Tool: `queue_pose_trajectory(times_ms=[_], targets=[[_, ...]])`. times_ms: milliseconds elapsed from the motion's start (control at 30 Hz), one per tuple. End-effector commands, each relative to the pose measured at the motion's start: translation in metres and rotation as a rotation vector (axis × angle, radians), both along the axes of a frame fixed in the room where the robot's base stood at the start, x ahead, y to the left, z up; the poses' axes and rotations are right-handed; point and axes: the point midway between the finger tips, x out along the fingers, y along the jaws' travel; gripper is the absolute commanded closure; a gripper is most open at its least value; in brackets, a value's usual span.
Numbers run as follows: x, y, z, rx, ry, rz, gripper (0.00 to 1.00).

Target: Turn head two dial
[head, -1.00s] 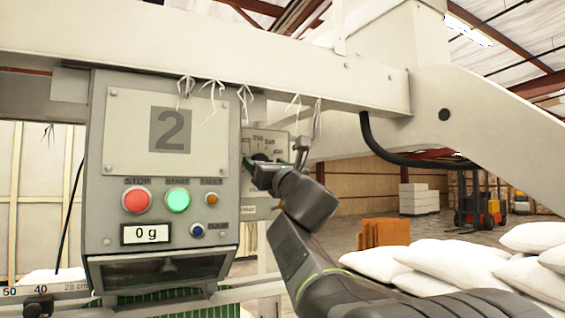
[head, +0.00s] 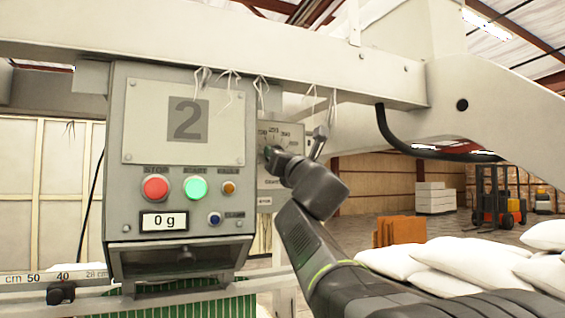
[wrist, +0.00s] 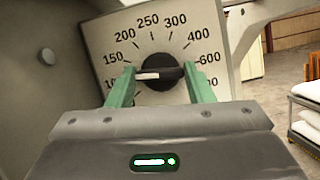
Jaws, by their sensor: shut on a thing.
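The head two box (head: 183,170) carries a large "2" plate and shows 0 g on its display (head: 164,221). The dial plate (head: 268,186) is on the side to its right, partly hidden by my arm in the head view. In the wrist view the dial plate (wrist: 183,40) shows numbers from about 150 to 600. The black dial knob (wrist: 172,75) sits at its middle, with its white mark pointing left, near the 150 side. My gripper (wrist: 160,77) has its green fingers on both ends of the knob and is shut on it.
Red, green, orange and blue buttons (head: 195,188) are on the box front. A white beam (head: 230,53) crosses above, with ties hanging from it. White sacks (head: 450,262) lie at the lower right. A forklift (head: 497,200) stands far behind.

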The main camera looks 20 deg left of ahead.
Motion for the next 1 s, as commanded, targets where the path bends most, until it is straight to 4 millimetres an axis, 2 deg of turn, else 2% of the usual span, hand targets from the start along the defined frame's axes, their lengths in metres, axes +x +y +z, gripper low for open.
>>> queue_pose_trajectory(times_ms=[300, 1000], targets=[[-0.0010, 0.0010, -0.0011, 0.105, 0.122, 0.001, 0.76], [-0.0010, 0.0007, 0.0005, 0.212, 0.253, -0.001, 0.75]])
